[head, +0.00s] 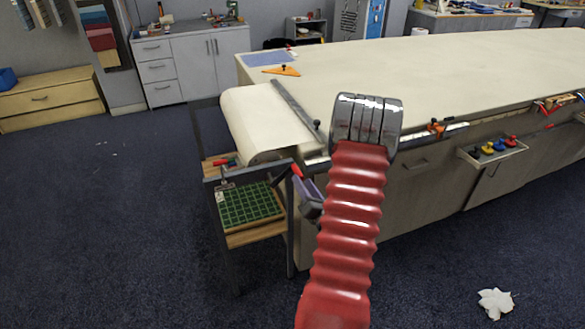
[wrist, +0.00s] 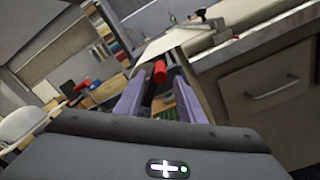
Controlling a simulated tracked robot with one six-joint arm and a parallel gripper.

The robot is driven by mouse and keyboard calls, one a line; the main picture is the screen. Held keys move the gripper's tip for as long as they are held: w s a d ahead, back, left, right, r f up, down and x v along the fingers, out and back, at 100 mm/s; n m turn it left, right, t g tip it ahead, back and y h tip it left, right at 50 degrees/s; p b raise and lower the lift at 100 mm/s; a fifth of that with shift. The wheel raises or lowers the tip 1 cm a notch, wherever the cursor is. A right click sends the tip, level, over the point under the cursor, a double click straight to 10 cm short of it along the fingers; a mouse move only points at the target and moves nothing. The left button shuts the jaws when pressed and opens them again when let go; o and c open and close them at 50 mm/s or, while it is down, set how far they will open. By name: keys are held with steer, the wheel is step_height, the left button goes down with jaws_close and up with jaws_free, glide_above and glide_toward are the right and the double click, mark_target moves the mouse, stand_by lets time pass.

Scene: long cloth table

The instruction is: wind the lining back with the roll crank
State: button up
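The roll of cream lining (head: 252,122) hangs at the near left end of the long table, its cloth running onto the table top. The roll crank's red handle (head: 297,170) sticks out below the roll at the table corner. My gripper (head: 308,188), with purple fingers, is right by the handle, partly hidden behind my red arm sleeve. In the wrist view the fingers stand apart, and the red handle (wrist: 160,72) shows between and near their tips. I cannot tell whether either finger touches it. The crank's arm is mostly hidden.
A shelf stand with a green cutting mat (head: 250,205) and a red-handled tool (head: 224,162) stands below the roll. A metal bar (head: 294,105) lies across the cloth. A tray of coloured items (head: 492,149) hangs on the table side.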

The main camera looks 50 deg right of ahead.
mark_target(293, 167)
steer(key=x, duration=1)
steer(key=shift+c, duration=0.4)
jaws_close()
steer(key=shift+a, duration=0.2)
steer(key=shift+d, duration=0.15)
